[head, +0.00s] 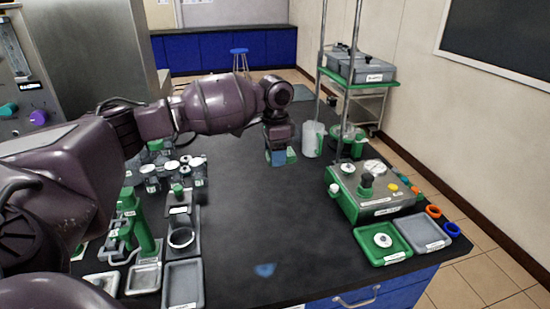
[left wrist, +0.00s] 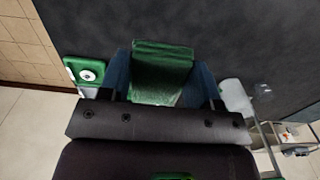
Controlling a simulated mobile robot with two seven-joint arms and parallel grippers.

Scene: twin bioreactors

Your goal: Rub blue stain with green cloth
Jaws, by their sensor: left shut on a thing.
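The blue stain (head: 264,269) is a small patch on the dark bench top near its front edge. My left gripper (head: 278,157) is at the far middle of the bench, well beyond the stain and apart from it. It is shut on the green cloth (head: 291,155), which shows only in part in the head view. In the left wrist view the folded green cloth (left wrist: 162,72) sits between the two blue fingers of my left gripper (left wrist: 165,80). The stain does not show in the left wrist view. My right gripper is not in view.
A green-and-grey device (head: 372,200) stands at the right, with a green tray (head: 372,256) and a grey tray (head: 415,245) before it. A clear jug (head: 311,140) stands near my left gripper. Green stands and metal trays crowd the left. The middle bench top is clear.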

